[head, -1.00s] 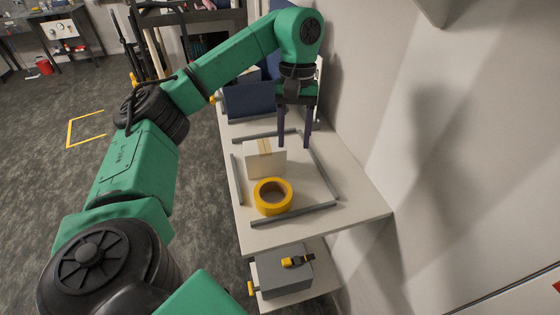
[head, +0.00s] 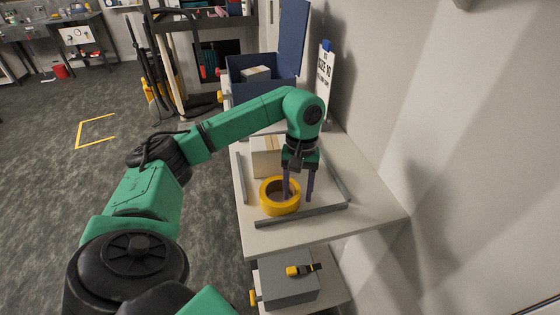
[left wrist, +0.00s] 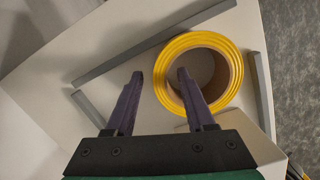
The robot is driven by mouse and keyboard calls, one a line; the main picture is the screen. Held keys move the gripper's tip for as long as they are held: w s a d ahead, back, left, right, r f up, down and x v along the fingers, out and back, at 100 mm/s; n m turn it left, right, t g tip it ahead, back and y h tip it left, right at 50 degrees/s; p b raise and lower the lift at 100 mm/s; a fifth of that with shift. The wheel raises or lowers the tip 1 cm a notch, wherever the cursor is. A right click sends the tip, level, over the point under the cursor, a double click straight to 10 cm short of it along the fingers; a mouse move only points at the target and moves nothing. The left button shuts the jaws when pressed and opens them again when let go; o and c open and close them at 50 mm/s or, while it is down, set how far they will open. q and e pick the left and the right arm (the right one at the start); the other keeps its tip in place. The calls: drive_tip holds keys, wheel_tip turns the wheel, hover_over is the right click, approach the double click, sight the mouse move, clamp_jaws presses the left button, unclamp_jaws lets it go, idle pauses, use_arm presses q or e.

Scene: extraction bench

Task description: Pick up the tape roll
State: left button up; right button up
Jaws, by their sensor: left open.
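The yellow tape roll (head: 266,196) lies flat on the white bench top, inside a frame of grey strips. It also shows in the left wrist view (left wrist: 172,88), with its brown core visible. My left gripper (head: 298,200) is open and points down at the roll. One finger is over the roll's hole and the other is outside its rim on the right, so the ring's wall lies between them in the head view. In the left wrist view the gripper (left wrist: 160,78) has nothing between its fingers but part of the rim. My right gripper is not in view.
A pale box (head: 262,158) stands just behind the roll. Grey strips (head: 302,215) edge the area. A blue open bin (head: 255,88) and a white sign (head: 324,80) stand farther back. A grey case (head: 285,280) sits on the lower shelf. A wall closes the right side.

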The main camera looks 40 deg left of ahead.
use_arm(q)
drive_tip(key=shift+f, duration=0.3)
clamp_jaws()
drive_tip(key=shift+r, duration=0.1)
